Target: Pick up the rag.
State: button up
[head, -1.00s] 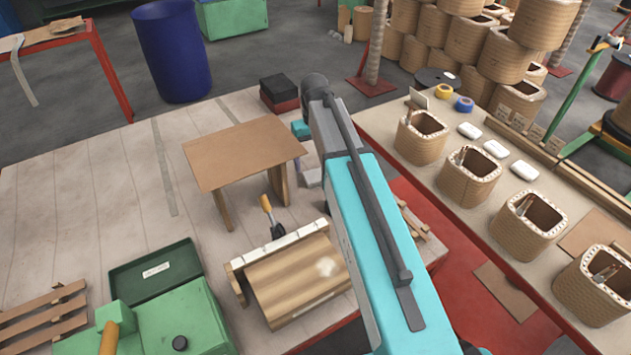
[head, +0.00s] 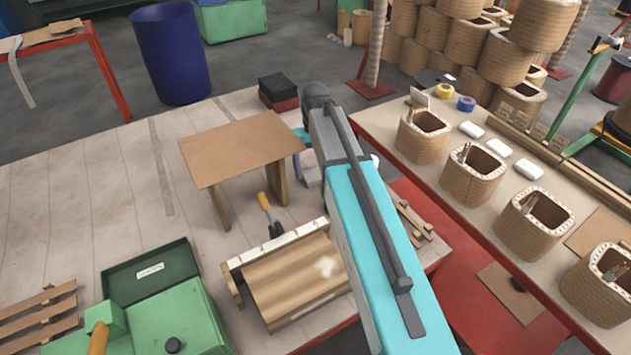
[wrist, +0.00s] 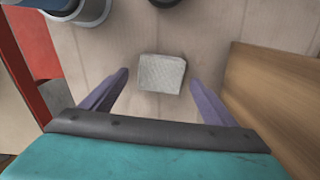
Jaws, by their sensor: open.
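The rag (wrist: 161,73) shows in the wrist view as a small, pale grey, folded square lying flat on the plank tabletop. My gripper (wrist: 158,78) is open above it, with one purple finger on each side of the rag and visible gaps between. In the head view a purple finger of my gripper (head: 297,163) shows beside the wooden stand, and my arm hides most of the gripper. A pale grey patch (head: 312,177) by the arm there may be the rag, but I cannot tell for sure.
The wooden stand (head: 240,150) is close beside the gripper; a wooden panel (wrist: 270,95) fills the wrist view's right side. Grey round items (wrist: 92,8) and red surfaces (wrist: 28,60) lie at the upper left. A striped wooden box (head: 295,280) and an orange-handled tool (head: 266,207) are nearer.

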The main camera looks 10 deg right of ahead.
jog(key=shift+f+b, duration=0.3)
jog(key=shift+f, duration=0.4)
jog(key=c, duration=1.1)
